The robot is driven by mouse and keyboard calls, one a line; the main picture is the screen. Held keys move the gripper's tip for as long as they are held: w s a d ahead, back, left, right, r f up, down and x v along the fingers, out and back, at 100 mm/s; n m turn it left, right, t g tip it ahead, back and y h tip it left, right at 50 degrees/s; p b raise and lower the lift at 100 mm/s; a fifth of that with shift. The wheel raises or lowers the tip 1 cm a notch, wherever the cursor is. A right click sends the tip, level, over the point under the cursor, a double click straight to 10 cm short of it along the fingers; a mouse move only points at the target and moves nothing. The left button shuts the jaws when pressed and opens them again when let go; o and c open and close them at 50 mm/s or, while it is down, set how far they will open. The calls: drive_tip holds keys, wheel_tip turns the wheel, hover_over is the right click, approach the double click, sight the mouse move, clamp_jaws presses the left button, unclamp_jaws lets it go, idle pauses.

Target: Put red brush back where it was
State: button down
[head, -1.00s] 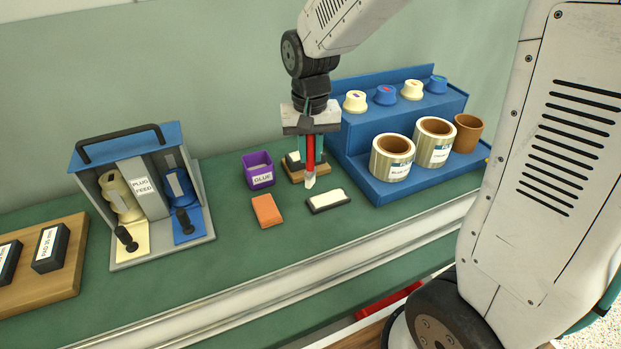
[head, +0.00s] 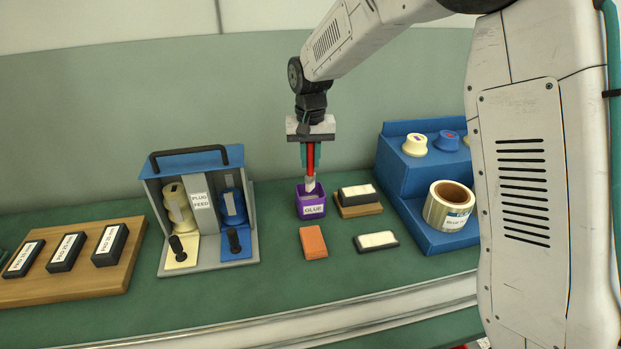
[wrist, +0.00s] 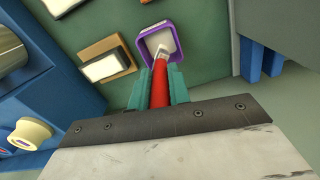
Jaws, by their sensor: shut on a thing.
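The red brush (head: 310,158) hangs upright, its pale tip pointing down. My gripper (head: 310,154) is shut on its red handle. The purple glue cup (head: 311,211), labelled GLUE, stands on the green bench directly below. The brush tip is at the cup's mouth; I cannot tell how far inside it is. In the wrist view the red brush (wrist: 160,82) lies between the teal fingers of my gripper (wrist: 159,84), with its tip over the opening of the purple cup (wrist: 144,42).
An orange block (head: 313,242) and a black-edged white pad (head: 376,241) lie in front of the cup. A pad on a wooden block (head: 358,198) stands close right. The plug feed box (head: 203,205) is left, the blue stepped rack (head: 395,165) right.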

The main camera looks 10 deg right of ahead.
sight(311, 182)
drive_tip(key=shift+f, duration=2.35)
drive_tip(key=shift+f, duration=0.1)
drive_tip(key=c, duration=1.3)
unclamp_jaws()
wheel_tip(311, 182, up, 12)
drive_tip(key=shift+r, duration=0.2)
drive_tip(key=s+d+r, duration=0.5)
drive_tip(key=s+r, duration=0.1)
drive_tip(key=s, duration=0.4)
drive_tip(key=shift+n+t, duration=0.6)
drive_tip(key=shift+n, duration=0.3)
drive_tip(key=s+d, duration=0.2)
drive_tip(key=s, duration=0.7)
drive_tip(key=s+d+f, duration=0.1)
drive_tip(key=s+d, duration=0.1)
drive_tip(key=s, duration=0.7)
drive_tip(key=s+d+f, duration=0.1)
drive_tip(key=s+d, duration=0.2)
drive_tip(key=s, duration=0.7)
drive_tip(key=shift+d+f, duration=0.1)
drive_tip(key=shift+f, duration=0.05)
